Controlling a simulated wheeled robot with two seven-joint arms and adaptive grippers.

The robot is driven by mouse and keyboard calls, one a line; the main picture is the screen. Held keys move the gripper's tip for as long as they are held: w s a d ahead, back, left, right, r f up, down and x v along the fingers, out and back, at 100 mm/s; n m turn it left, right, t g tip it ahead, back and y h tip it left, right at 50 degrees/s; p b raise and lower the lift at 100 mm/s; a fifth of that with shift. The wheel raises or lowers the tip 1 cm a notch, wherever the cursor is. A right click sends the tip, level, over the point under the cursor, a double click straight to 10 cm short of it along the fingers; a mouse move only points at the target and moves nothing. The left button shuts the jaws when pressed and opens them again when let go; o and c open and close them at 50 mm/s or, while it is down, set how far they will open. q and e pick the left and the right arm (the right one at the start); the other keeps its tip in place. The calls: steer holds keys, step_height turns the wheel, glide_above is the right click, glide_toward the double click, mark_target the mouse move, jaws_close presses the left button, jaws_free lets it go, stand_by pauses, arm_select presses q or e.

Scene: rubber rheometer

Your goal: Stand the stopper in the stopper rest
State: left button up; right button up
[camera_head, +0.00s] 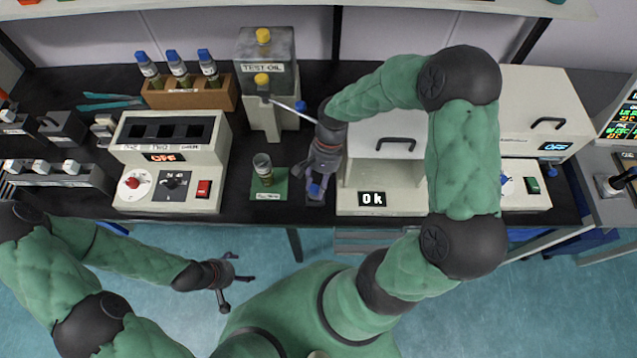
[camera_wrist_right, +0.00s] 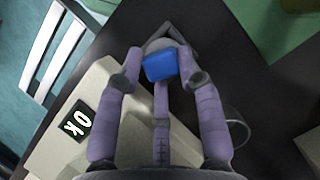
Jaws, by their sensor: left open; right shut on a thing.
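The blue stopper (camera_head: 315,190) is between the fingers of my right gripper (camera_head: 318,178), just left of the machine reading "Ok". The right wrist view shows the stopper's blue top (camera_wrist_right: 160,65) with the gripper's fingers (camera_wrist_right: 158,85) closed around it. A grey round piece with a dark angular edge, apparently the stopper rest (camera_wrist_right: 180,38), shows beyond the stopper, partly hidden. I cannot tell whether the stopper touches it. My left gripper (camera_head: 222,284) is open and empty, over the floor in front of the bench.
An uncapped glass vial (camera_head: 262,168) stands on a green mat (camera_head: 268,193) left of my right gripper. The test-oil dispenser (camera_head: 266,88) is behind. The heating block reading "OFF" (camera_head: 170,160) and a wooden rack (camera_head: 190,97) of blue-capped vials stand further left.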

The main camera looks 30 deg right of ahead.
steer(key=shift+f, duration=0.45)
steer(key=o, duration=1.2)
steer(key=shift+r, duration=0.1)
steer(key=v, duration=1.2)
